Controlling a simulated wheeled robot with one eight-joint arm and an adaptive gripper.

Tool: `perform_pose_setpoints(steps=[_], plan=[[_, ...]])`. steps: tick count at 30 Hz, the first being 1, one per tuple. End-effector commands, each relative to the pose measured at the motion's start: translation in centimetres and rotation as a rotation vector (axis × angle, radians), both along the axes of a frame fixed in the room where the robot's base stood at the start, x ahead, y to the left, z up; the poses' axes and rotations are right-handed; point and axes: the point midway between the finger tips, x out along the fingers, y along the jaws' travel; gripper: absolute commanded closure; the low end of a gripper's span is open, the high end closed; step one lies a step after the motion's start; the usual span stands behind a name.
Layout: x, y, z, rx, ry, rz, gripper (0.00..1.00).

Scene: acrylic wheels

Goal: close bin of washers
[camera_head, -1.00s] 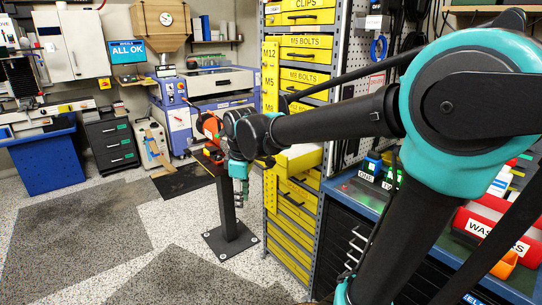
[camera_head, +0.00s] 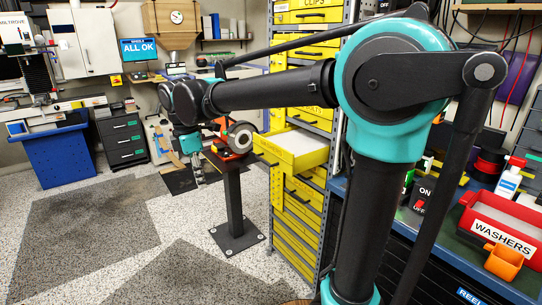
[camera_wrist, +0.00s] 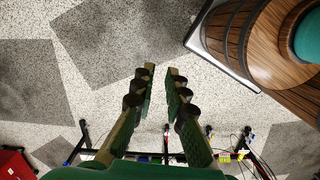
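A red open-topped bin (camera_head: 468,222) labelled WASHERS sits on the workbench at the right. My gripper (camera_head: 197,176) hangs left of the open drawer, apart from it, fingers pointing down, small in the head view. In the wrist view its two fingers (camera_wrist: 162,71) stand apart with only speckled floor between them, so it is open and empty. Neither the drawer nor the red bin can be made out for certain there.
A bench grinder (camera_head: 238,138) on a black pedestal (camera_head: 233,205) stands between my gripper and the cabinet. An orange small bin (camera_head: 503,262) is in front of the red bin. Open floor (camera_head: 100,230) lies to the left. A wooden barrel-like object (camera_wrist: 245,45) shows in the wrist view.

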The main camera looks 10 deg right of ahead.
Motion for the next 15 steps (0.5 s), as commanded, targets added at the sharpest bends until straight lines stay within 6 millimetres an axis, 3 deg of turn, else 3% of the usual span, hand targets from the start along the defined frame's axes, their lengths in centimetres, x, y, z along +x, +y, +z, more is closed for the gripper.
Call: perform_pose_setpoints(steps=[6, 9, 15], plan=[[9.7, -7.9, -1.1, -0.309, -0.155, 0.076, 1.00], [13.2, -11.6, -0.7, -0.457, -0.198, 0.108, 1.00], [16.5, -15.6, 0.1, -0.631, -0.231, 0.142, 1.00]])
